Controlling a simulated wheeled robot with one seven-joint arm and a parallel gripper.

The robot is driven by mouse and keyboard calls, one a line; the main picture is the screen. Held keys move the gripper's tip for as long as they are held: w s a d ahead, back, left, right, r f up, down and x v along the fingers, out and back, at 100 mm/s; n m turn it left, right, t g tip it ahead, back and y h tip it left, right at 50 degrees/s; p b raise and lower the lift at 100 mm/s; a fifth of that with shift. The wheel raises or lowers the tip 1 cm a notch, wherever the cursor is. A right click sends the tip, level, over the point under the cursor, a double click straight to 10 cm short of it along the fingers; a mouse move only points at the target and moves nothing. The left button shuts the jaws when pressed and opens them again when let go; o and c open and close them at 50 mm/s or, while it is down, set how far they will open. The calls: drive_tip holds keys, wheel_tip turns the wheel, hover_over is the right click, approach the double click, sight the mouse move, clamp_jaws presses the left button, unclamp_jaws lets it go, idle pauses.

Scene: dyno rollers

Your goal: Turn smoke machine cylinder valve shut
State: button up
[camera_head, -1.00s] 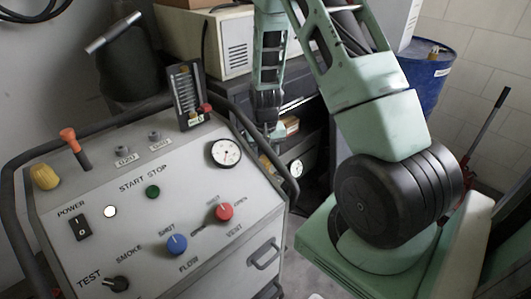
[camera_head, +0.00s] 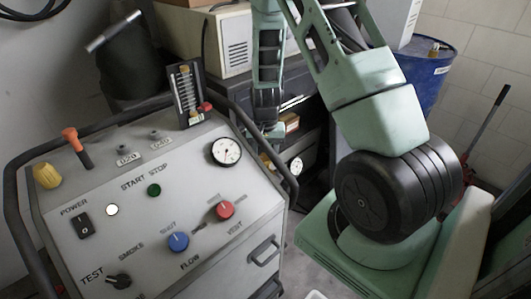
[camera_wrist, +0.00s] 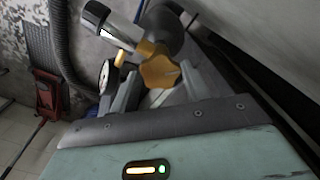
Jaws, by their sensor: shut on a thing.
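In the wrist view a yellow, lobed valve knob (camera_wrist: 160,68) sits on a chrome valve body (camera_wrist: 112,27), with a dark rounded body behind it. My gripper (camera_wrist: 159,78) has its grey fingers on either side of the knob and is shut on it. The contact faces are partly hidden. In the head view my arm reaches down behind the smoke machine's grey control panel (camera_head: 125,215); the fingers and the knob they hold cannot be made out there. A round gauge (camera_wrist: 106,76) is left of the knob in the wrist view.
The panel carries a blue knob (camera_head: 178,241), a red knob (camera_head: 225,210) and a dial gauge (camera_head: 226,151). A dark tube frame (camera_head: 290,180) edges the machine close to my arm. A blue drum (camera_head: 428,75) stands at back right. A ribbed hose (camera_wrist: 62,45) hangs left in the wrist view.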

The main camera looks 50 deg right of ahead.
drive_tip(key=o, duration=1)
